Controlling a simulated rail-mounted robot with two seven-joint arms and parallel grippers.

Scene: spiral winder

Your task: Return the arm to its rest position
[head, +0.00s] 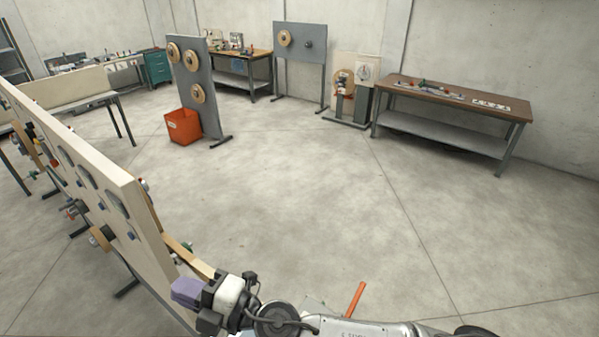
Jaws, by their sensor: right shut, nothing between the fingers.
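My right arm (375,328) comes in from the lower right along the bottom edge. Its right gripper (209,298) is at the bottom, left of centre, near the close end of the long pale panel (135,215). The gripper is shut with nothing held. A purple block-like part (187,290) shows right beside it; I cannot tell whether they touch. The fingertips are hard to make out. My left gripper is not in view.
The panel carries several rollers and spools (101,237). An orange bar (355,298) sticks up behind my arm. A grey board with spools (196,85), an orange bin (183,127) and a workbench (455,98) stand farther back. The middle floor is clear.

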